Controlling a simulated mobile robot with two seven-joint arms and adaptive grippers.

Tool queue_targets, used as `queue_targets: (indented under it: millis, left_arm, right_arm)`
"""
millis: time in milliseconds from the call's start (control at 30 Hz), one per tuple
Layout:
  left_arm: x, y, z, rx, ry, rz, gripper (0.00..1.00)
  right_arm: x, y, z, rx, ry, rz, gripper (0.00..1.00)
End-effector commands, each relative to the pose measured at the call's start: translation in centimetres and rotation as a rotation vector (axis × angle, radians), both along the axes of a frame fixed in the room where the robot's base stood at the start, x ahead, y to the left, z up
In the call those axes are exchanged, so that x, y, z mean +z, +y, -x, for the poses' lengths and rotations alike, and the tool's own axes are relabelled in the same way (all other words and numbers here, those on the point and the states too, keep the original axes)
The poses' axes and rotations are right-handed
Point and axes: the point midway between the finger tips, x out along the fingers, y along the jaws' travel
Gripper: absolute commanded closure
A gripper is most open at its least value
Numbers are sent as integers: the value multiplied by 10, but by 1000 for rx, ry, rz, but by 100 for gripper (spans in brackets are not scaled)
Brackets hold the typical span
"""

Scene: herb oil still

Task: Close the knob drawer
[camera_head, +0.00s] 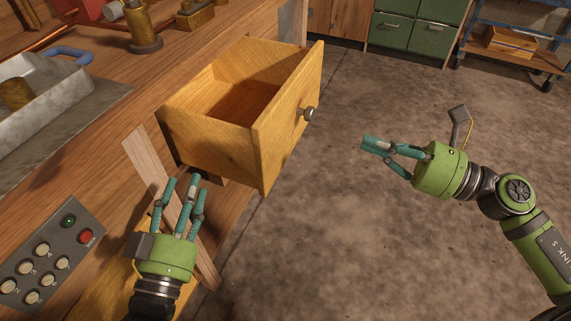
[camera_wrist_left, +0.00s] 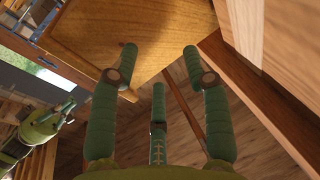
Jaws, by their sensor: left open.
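The knob drawer (camera_head: 215,140) is a yellow wooden box pulled far out of the bench, and it looks empty. Its round metal knob (camera_head: 309,114) sits on the front panel, which faces right. My left gripper (camera_head: 183,187) is open and empty, below and in front of the drawer's near side wall in the head view. In the left wrist view the drawer (camera_wrist_left: 160,30) shows beyond the open fingers (camera_wrist_left: 160,60). My right gripper (camera_head: 376,152) is to the right of the drawer front over the floor, apart from the knob, with its fingers spread and nothing between them.
The wooden bench (camera_head: 110,75) carries a metal tray (camera_head: 55,115) and a brass piece (camera_head: 143,30). A button panel (camera_head: 48,262) is at the lower left. Green cabinets (camera_head: 410,28) and a blue cart (camera_head: 515,50) stand at the back. The floor right of the drawer is clear.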

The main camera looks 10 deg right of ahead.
Motion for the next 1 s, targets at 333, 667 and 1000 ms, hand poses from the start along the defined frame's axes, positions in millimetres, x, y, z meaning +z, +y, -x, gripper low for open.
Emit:
queue_targets:
  millis: [333, 667, 1000]
  left_arm:
    - [19, 0, 9, -7, -74, 23, 52]
    - [11, 2, 6, 0, -33, 11, 52]
    - [-48, 19, 1, 53, 275, -69, 52]
  right_arm:
    - [-23, 18, 6, 57, -7, 103, 100]
    - [-21, 55, -20, 51, -9, 98, 100]
    - [-20, 90, -44, 52, -7, 95, 100]
